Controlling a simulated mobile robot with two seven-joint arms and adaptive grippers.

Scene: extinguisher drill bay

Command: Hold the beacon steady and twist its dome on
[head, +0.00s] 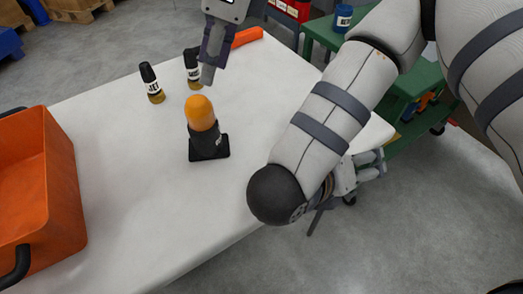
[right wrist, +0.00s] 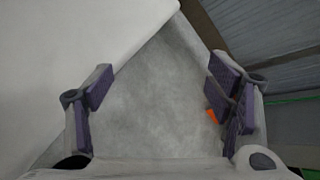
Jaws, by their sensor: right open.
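The beacon stands upright on the white table. Its black base (head: 208,145) has a square foot, and the orange dome (head: 200,112) sits on top of it. Whether the dome's thread is engaged cannot be seen. My left gripper (head: 208,74) hangs above the table behind the beacon, apart from the dome; its fingers are seen edge-on, so their opening is unclear. My right gripper (head: 345,190) is at the table's right edge, partly hidden by my forearm and well away from the beacon. In the right wrist view its fingers (right wrist: 165,105) are wide apart with nothing between them.
Two small black-and-gold nozzles (head: 152,84) (head: 192,68) stand behind the beacon. An orange cylinder (head: 247,37) lies at the table's far edge. An orange bin (head: 35,190) is at the left. A green cart (head: 415,90) stands at the right. The table's front is clear.

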